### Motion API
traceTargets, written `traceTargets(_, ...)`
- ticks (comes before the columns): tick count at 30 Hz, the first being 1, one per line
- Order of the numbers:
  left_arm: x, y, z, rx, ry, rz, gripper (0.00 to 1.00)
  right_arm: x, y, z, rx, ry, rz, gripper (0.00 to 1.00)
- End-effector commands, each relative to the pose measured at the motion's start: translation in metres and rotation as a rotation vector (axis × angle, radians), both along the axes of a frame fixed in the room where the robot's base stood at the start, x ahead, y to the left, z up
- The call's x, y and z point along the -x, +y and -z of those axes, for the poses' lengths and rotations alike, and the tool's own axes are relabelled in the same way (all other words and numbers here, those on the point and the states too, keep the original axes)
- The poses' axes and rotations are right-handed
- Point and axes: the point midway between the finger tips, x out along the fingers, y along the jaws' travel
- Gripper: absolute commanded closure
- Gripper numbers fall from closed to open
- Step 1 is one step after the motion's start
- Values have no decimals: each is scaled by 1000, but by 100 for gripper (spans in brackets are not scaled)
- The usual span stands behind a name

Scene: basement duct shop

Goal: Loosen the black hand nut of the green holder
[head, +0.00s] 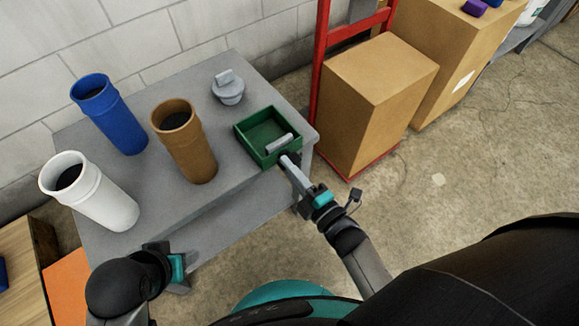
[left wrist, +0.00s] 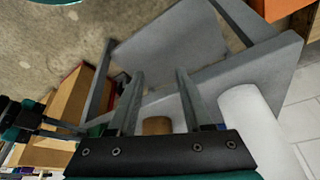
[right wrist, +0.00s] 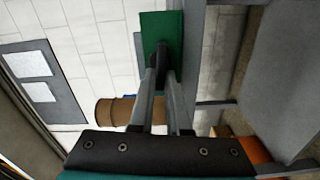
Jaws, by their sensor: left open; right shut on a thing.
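The green holder (head: 244,136) is an open square box at the right front corner of the grey table (head: 222,208). A grey bar (head: 279,143) shows inside it near the front wall. My right gripper (head: 287,160) reaches the holder's front side. In the right wrist view its fingers are closed on the black hand nut (right wrist: 162,56), which sits against the green holder (right wrist: 160,25). The nut is mostly hidden by the fingers in the head view. My left gripper (head: 180,272) is by the table's front edge; its fingers stand apart and empty in the left wrist view (left wrist: 158,78).
Blue (head: 116,120), brown (head: 187,148) and white (head: 98,198) pipes stand on the table left of the holder. A grey lidded piece (head: 228,90) stands behind it. A cardboard box (head: 375,85) on a red hand truck (head: 320,70) stands to the right. The floor in front is clear.

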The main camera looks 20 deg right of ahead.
Motion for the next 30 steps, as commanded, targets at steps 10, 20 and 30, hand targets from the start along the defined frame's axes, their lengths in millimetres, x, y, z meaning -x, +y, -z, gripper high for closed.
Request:
traceTargets(10, -2, 0, -11, 2, -21, 0, 50, 1, -1, 3, 133, -45, 2, 100)
traceTargets(20, -2, 1, -13, -1, -24, 2, 50, 1, -1, 4, 158, -53, 1, 100)
traceTargets(30, -1, 0, -13, 0, -24, 3, 50, 1, -1, 3, 157, -54, 2, 73)
